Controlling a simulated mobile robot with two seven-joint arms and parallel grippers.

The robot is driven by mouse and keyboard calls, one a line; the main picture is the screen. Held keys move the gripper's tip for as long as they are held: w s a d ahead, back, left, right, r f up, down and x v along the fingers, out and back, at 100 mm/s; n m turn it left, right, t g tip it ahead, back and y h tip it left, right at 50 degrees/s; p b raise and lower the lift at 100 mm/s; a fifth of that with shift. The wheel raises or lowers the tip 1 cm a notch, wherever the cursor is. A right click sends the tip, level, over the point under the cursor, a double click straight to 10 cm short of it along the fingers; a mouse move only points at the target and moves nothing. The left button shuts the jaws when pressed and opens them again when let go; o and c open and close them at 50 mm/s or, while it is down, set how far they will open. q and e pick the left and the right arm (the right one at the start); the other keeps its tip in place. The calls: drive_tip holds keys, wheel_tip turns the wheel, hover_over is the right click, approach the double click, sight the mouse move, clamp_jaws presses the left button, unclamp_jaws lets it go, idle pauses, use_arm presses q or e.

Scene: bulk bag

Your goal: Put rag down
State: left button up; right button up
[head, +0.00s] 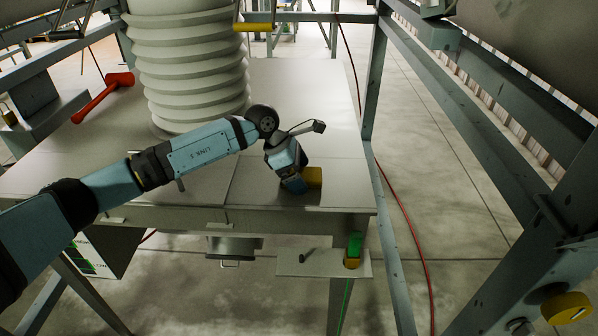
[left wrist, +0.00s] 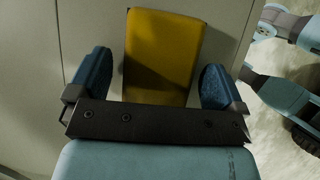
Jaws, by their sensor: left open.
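The rag is a yellow rectangular piece (head: 313,176) at the right front part of the grey table top (head: 260,185). It also shows in the left wrist view (left wrist: 160,50), where it appears to lie flat on the table surface. My left gripper (head: 295,184) points down at the rag, low over the table. In the left wrist view its two blue fingers (left wrist: 157,80) stand apart, one on each side of the rag's near end, with gaps visible. The rag's nearest edge is hidden behind the dark gripper bar. My right gripper is not in view.
A large white ribbed bellows (head: 190,65) stands on the table behind my left arm. A red hammer-shaped tool (head: 103,95) lies at the left. A small shelf with a green and yellow item (head: 353,250) juts below the front edge. Steel posts (head: 374,75) rise at the right.

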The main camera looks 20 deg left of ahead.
use_arm(q)
drive_tip(key=b+v, duration=0.1)
drive_tip(key=v, duration=1.1)
drive_tip(key=shift+r+b, duration=0.2)
drive_tip(key=shift+b, duration=0.15)
